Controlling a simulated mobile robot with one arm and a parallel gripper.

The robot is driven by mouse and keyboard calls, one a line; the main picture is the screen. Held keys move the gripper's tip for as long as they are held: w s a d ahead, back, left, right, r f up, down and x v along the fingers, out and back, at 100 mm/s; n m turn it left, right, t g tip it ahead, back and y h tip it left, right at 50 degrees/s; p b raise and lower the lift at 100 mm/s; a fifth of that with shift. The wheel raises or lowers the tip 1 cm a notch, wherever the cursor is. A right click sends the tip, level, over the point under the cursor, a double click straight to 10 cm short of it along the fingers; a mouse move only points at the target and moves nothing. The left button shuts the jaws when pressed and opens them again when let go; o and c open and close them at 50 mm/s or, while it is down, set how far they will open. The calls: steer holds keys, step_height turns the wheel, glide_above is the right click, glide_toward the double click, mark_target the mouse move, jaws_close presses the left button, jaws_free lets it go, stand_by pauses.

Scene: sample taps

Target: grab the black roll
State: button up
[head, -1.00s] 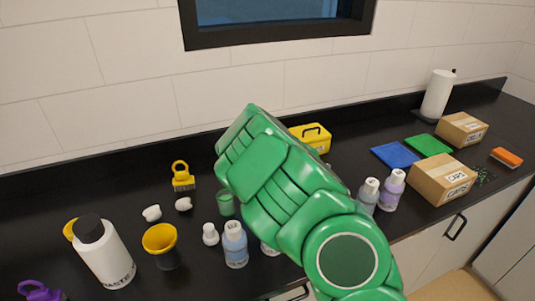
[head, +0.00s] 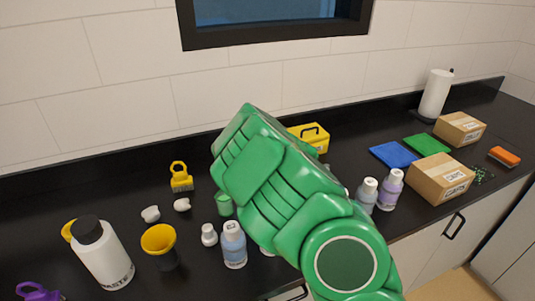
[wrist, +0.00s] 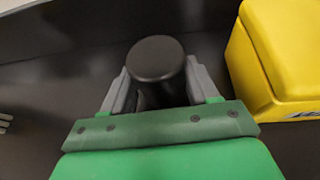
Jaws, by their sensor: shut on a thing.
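The black roll (wrist: 157,62) shows in the wrist view as a dark upright cylinder with a round top. My gripper (wrist: 160,88) is shut on it, with one grey finger on each side of the roll. The lower part of the roll is hidden behind the gripper's green body. In the head view my green arm covers the gripper and the roll, so neither shows there.
A yellow toolbox (head: 309,138) stands close to the right of the roll; it also shows in the wrist view (wrist: 285,55). Bottles (head: 233,245), a yellow funnel (head: 158,240) and a white waste bottle (head: 104,262) stand left. Cardboard boxes (head: 440,178) stand right. The wall rises behind the counter.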

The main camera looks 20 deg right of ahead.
step_height(320, 180, up, 9)
steer(key=shift+r, duration=0.1)
stand_by(0.4)
